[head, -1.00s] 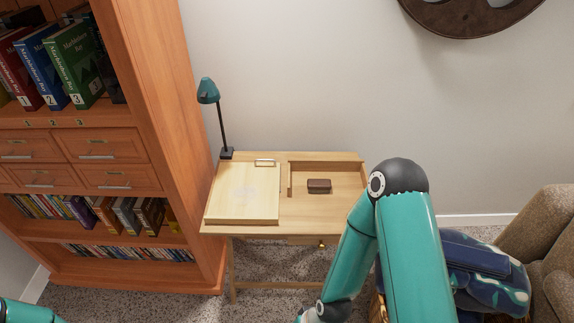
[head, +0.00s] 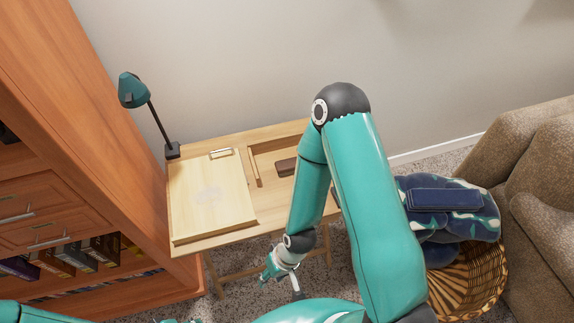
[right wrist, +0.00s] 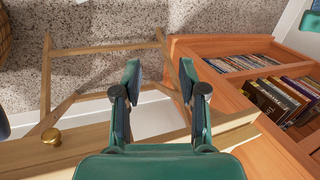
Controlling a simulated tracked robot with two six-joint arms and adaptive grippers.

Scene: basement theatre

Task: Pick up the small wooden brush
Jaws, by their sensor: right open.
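A small dark brown block (head: 286,167), which may be the wooden brush, lies in the recessed right compartment of the light wooden desk (head: 215,240). My right arm partly covers that compartment in the head view. My right gripper (head: 281,284) is open and empty, low in front of the desk and apart from the block. In the right wrist view its two fingers (right wrist: 159,68) stand apart, with the desk's legs and floor beyond; the block does not show there. Only small bits of what seems to be my left gripper (head: 180,321) show at the bottom edge.
A teal lamp (head: 133,90) stands at the desk's back left corner. A tall bookcase (head: 95,130) is close on the left. A wicker basket (head: 480,280) with blue cloth and a brown armchair (head: 550,150) stand on the right. A brass knob (right wrist: 51,136) sticks out of the desk front.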

